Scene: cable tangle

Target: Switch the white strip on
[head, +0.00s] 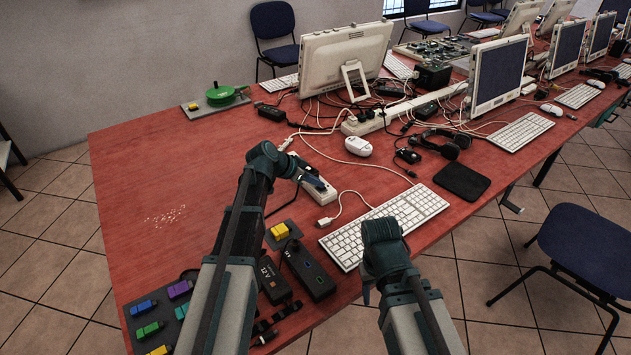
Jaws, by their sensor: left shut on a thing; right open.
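A short white strip (331,189) lies on the red table, with a white cord looping from it to a white plug end beside the keyboard. My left gripper (318,184) is over this strip, its dark fingers covering the strip's middle. It is shut and seems to hold the strip, though the contact is partly hidden. The switch and its state cannot be made out. A longer white strip (375,122) lies farther back among cables. My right gripper (367,290) is open near the table's front edge, mostly hidden behind its own wrist.
A white keyboard (385,228) lies right of the strip. A white mouse (358,146), headphones (443,142) and tangled cables lie behind. A black 12 V box (273,280) and black hub (309,270) stand in front.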

